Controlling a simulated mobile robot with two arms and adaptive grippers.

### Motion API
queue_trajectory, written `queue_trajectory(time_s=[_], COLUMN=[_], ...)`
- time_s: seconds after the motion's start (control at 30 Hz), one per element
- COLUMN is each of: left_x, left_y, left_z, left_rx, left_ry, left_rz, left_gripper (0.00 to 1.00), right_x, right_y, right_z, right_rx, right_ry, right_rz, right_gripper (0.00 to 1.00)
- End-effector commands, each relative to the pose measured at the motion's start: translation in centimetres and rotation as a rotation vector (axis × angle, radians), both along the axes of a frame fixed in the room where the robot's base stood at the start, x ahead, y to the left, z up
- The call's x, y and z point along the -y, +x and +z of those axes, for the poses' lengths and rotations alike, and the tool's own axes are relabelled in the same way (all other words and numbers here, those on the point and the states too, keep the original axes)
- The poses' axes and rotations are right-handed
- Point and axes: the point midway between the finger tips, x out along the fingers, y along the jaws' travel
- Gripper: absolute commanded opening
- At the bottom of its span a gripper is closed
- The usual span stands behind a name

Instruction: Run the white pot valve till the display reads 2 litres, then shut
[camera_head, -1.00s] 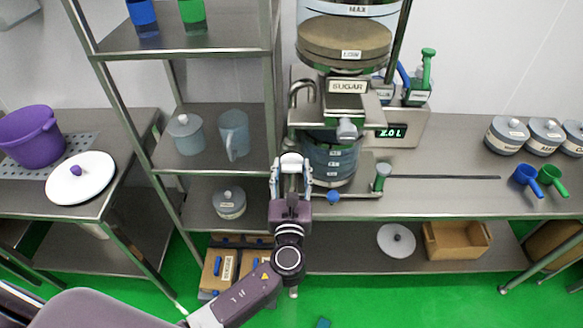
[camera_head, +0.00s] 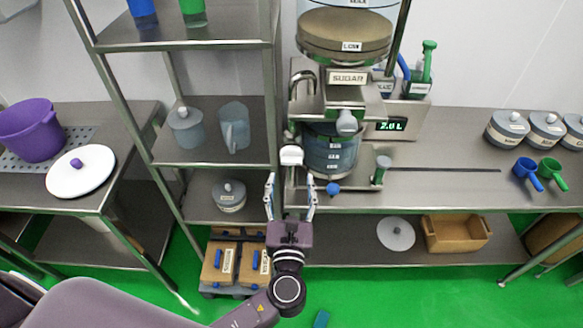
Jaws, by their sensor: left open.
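The white valve handle (camera_head: 291,155) sits at the left of the dispensing stand, beside a clear graduated vessel (camera_head: 330,155). The display (camera_head: 391,126) on the stand shows 2.0 L in green digits. My left gripper (camera_head: 290,182) is open and empty, just in front of and below the white handle in the picture, with its fingers spread and apart from it. I cannot tell from this angle whether the valve is fully shut. My right gripper is not in view.
A blue knob (camera_head: 333,188) and a grey-green knob (camera_head: 382,165) are close by on the stand. A shelf rack (camera_head: 178,155) stands to the left. A purple pot (camera_head: 30,135) and white lid (camera_head: 88,172) are on the left table. The right counter (camera_head: 440,155) has free room.

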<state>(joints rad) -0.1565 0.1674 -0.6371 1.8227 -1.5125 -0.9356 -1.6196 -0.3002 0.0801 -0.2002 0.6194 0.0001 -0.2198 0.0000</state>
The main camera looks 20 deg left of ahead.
Motion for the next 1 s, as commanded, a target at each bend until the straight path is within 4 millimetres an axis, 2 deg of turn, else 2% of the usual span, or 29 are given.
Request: queue_trajectory(time_s=[0.1,0.3,0.87,0.93,1.0], left_x=[0.6,1.2,1.2,1.2,1.2], left_y=[-2.2,-4.1,-4.4,-4.3,-4.2], left_z=[-0.1,0.0,0.0,-0.5,-2.2], left_rx=[-0.003,0.000,0.000,-0.007,-0.033], left_ry=[-0.001,0.000,0.000,-0.008,-0.035], left_rz=[-0.001,0.000,0.000,-0.001,-0.004], left_gripper=[0.57,0.57,0.57,0.57,0.57], right_x=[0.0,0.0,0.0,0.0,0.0], right_y=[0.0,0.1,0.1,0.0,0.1], right_z=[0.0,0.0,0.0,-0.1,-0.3], right_rx=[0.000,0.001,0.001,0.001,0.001], right_ry=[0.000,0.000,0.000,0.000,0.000], right_rz=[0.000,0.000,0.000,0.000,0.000], right_gripper=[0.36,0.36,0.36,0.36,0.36])
